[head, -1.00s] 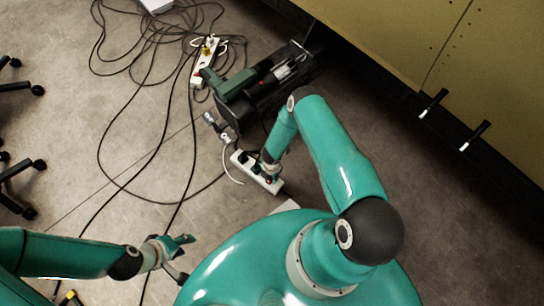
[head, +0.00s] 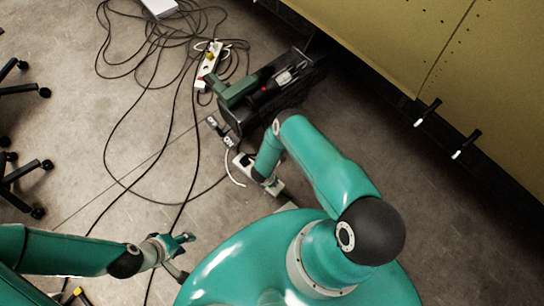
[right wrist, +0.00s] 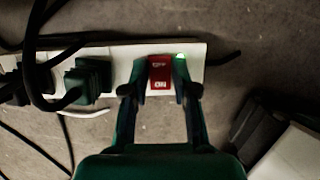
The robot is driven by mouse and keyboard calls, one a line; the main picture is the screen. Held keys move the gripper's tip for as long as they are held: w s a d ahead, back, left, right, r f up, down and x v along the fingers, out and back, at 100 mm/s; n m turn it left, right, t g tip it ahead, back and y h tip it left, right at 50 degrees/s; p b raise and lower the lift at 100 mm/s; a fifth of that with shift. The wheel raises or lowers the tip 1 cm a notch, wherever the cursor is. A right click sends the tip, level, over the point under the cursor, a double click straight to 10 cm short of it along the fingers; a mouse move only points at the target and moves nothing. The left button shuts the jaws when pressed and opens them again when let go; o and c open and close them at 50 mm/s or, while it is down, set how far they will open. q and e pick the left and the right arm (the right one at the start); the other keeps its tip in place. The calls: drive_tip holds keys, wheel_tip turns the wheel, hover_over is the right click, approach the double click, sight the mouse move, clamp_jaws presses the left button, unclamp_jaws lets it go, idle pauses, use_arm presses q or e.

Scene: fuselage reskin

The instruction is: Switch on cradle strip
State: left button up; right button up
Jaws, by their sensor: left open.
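A bright greenish spot (right wrist: 181,58) shows beside the switch. My right gripper (right wrist: 160,92) has its fingers apart, one on each side of the switch, with nothing seen held; contact cannot be told. My left gripper (head: 182,241) is open and empty over the floor at lower left.
Dark and green plugs (right wrist: 91,80) with cables fill the strip's left part. A black machine with a green part (head: 237,88) stands behind it. A second strip (head: 208,62) and loose cables lie farther back. A yellow panel (head: 400,45) bounds the right.

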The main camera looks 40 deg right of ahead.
drive_tip(key=shift+o, duration=1.4)
drive_tip(key=v, duration=1.2)
